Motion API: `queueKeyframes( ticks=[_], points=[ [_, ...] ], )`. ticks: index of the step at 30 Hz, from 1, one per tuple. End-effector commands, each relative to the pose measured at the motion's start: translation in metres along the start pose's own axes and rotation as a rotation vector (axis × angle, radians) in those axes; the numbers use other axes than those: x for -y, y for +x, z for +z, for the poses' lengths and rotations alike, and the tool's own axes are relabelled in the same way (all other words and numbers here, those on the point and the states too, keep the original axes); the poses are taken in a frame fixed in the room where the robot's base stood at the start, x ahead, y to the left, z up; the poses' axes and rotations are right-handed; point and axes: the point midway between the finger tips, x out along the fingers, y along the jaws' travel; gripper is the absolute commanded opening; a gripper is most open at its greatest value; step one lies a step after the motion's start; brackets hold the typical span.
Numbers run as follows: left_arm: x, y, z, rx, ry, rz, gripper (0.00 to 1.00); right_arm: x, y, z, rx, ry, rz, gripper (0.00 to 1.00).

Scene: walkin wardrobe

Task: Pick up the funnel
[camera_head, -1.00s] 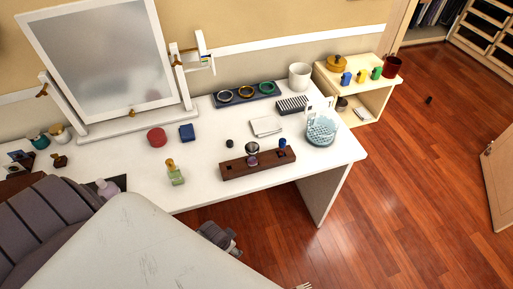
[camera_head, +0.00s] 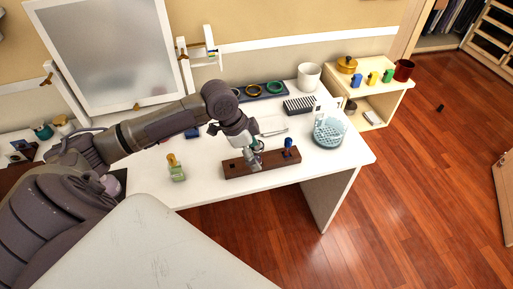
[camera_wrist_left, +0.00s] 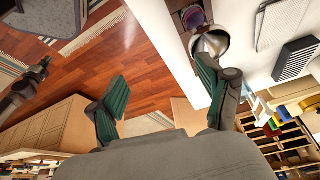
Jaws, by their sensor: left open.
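The funnel (camera_wrist_left: 214,44) shows in the left wrist view as a round silvery cone beside the right finger. It sits at the brown wooden block (camera_head: 232,170), which also shows in the wrist view (camera_wrist_left: 178,8). My left gripper (camera_head: 252,158) is at this block in the head view and hides most of the funnel there. In the wrist view the two green-padded fingers of my left gripper (camera_wrist_left: 163,84) are wide apart with nothing between them. The funnel lies at the right finger's tip, which overlaps it; contact cannot be told.
A blue piece (camera_head: 288,144) stands at the block's right end. A green bottle (camera_head: 177,172) is left of the block; a light-blue basket (camera_head: 329,133) is right. A dark jointed arm part (camera_wrist_left: 30,85) shows in the wrist view.

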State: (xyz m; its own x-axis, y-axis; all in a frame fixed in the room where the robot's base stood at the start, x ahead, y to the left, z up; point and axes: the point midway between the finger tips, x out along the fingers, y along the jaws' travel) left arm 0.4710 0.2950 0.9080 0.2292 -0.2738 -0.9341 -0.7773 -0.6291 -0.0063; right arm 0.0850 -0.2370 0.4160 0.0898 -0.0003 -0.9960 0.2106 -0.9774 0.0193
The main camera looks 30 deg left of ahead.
Motion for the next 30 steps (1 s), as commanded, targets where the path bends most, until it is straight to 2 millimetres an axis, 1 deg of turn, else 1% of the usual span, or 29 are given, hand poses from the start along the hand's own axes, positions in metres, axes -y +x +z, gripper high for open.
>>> queueKeyframes(
  ticks=[1, 4, 6, 9, 11, 13, 18, 21, 24, 28, 30],
  points=[
    [0.017, -0.02, 0.002, 0.003, 0.003, -0.012, 0.79, 0.0, 0.001, 0.0, -0.001, 0.0, 0.0, 0.0],
    [0.037, -0.053, 0.004, -0.003, 0.0, -0.01, 0.79, 0.0, 0.002, -0.001, -0.001, 0.0, 0.0, 0.0],
    [0.048, -0.07, 0.005, -0.012, -0.009, -0.01, 0.79, 0.0, 0.002, -0.001, -0.002, 0.0, 0.0, 0.0],
    [0.056, -0.081, 0.006, -0.024, -0.02, -0.008, 0.79, 0.0, 0.001, -0.001, -0.002, 0.0, 0.0, 0.0],
    [0.057, -0.077, 0.006, -0.027, -0.023, -0.005, 0.79, 0.0, 0.0, -0.001, -0.002, -0.001, 0.0, 0.0],
    [0.057, -0.066, 0.005, -0.028, -0.023, -0.003, 0.79, 0.0, -0.001, -0.001, -0.002, -0.001, 0.0, 0.0],
    [0.057, -0.031, 0.004, -0.029, -0.024, -0.003, 0.79, 0.001, -0.004, -0.002, -0.003, -0.003, -0.001, 0.0],
    [0.058, -0.015, 0.003, -0.029, -0.025, -0.005, 0.79, 0.001, -0.006, -0.002, -0.003, -0.004, -0.001, 0.0],
    [0.058, -0.004, 0.004, -0.028, -0.024, -0.005, 0.79, 0.001, -0.006, -0.002, -0.003, -0.004, -0.002, 0.0],
    [0.059, 0.003, 0.004, -0.028, -0.023, -0.007, 0.79, 0.001, -0.007, -0.002, -0.003, -0.004, -0.002, 0.0],
    [0.059, 0.01, 0.004, -0.027, -0.024, -0.005, 0.79, 0.001, -0.01, -0.002, -0.003, -0.004, -0.002, 0.0]
  ],
)
